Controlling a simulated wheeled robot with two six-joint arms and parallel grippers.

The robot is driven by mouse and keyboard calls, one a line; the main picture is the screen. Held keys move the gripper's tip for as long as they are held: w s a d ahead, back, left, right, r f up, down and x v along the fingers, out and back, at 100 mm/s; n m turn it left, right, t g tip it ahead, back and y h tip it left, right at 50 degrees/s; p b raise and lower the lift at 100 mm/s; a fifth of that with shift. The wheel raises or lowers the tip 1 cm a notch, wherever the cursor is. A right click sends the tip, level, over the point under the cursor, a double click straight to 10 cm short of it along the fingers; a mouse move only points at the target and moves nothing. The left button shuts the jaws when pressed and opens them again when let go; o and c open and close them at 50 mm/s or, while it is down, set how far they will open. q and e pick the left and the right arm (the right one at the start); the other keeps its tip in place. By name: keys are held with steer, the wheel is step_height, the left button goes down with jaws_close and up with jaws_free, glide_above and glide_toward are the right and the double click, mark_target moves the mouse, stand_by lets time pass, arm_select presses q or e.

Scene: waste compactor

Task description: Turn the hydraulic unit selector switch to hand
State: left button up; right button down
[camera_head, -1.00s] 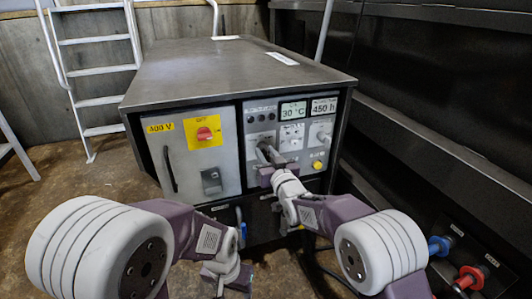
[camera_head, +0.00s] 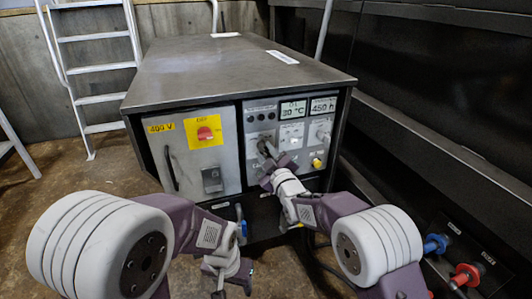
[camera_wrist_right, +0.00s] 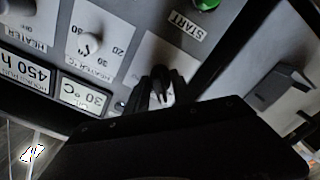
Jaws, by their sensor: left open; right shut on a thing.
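The hydraulic unit's grey control panel (camera_head: 258,128) is on the front of the metal cabinet. My right gripper (camera_head: 264,146) reaches its left part, below a row of small dark buttons or lamps. In the right wrist view my right gripper (camera_wrist_right: 161,90) is shut on a small dark selector switch (camera_wrist_right: 160,84). The fingers hide most of the switch, so its pointer and position labels cannot be read. My left gripper (camera_head: 228,275) is open and empty, low in front of the cabinet and apart from it.
A green START button (camera_wrist_right: 205,3) and a white heater knob (camera_wrist_right: 90,43) are near the gripper. A red switch (camera_head: 205,133) on a yellow plate is further left. Blue (camera_head: 437,244) and red (camera_head: 467,275) couplings are at lower right. A ladder (camera_head: 95,70) stands at the back left.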

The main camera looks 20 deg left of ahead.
steer(key=shift+n, duration=0.4)
steer(key=c, duration=1.5)
jaws_free()
steer(key=shift+o, duration=0.2)
